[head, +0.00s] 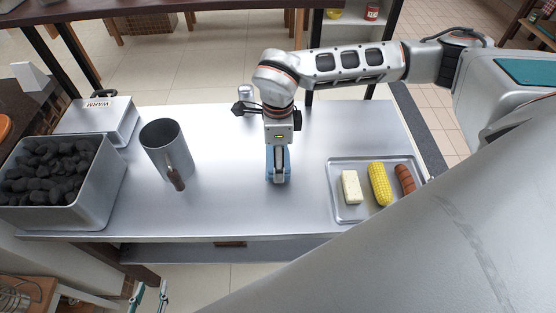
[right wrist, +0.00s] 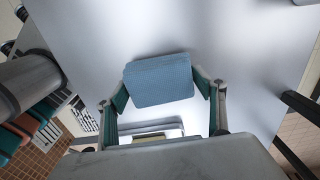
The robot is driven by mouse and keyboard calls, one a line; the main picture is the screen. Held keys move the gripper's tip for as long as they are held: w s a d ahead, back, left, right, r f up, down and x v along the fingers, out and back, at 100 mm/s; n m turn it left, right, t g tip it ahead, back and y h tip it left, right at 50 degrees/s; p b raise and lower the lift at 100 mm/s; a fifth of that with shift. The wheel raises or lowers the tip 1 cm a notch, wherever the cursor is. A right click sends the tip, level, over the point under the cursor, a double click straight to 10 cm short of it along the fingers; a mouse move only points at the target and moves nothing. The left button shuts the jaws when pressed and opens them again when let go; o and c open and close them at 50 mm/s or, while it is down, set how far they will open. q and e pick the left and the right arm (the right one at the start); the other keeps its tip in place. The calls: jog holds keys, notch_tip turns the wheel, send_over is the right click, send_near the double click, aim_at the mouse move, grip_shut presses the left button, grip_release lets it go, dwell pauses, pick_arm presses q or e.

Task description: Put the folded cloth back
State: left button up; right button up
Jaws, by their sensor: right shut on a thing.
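The folded cloth (right wrist: 160,80) is light blue and shows between the green-lined fingers of my right gripper (right wrist: 165,90) in the right wrist view. In the head view, the cloth (head: 270,160) is mostly hidden behind my right gripper (head: 278,179), which points down over the middle of the steel table (head: 225,205). The right gripper is shut on the cloth. I cannot tell whether the cloth touches the tabletop. My left gripper (head: 149,296) is at the lower left, below the table's front edge, with its two teal fingers apart and nothing between them.
A metal pitcher-like can (head: 165,150) with a wooden handle stands left of my right gripper. A coal bin (head: 88,212) and a box marked WARM (head: 98,118) stand farther left. A tray (head: 345,212) with food lies at the right.

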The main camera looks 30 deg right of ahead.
jog(key=shift+f, duration=0.8)
jog(key=shift+f, duration=0.2)
jog(key=o, duration=1)
jog(key=shift+r, duration=0.1)
notch_tip(320, 180, up, 12)
jog(key=shift+f, duration=0.25)
jog(key=shift+r, duration=0.4)
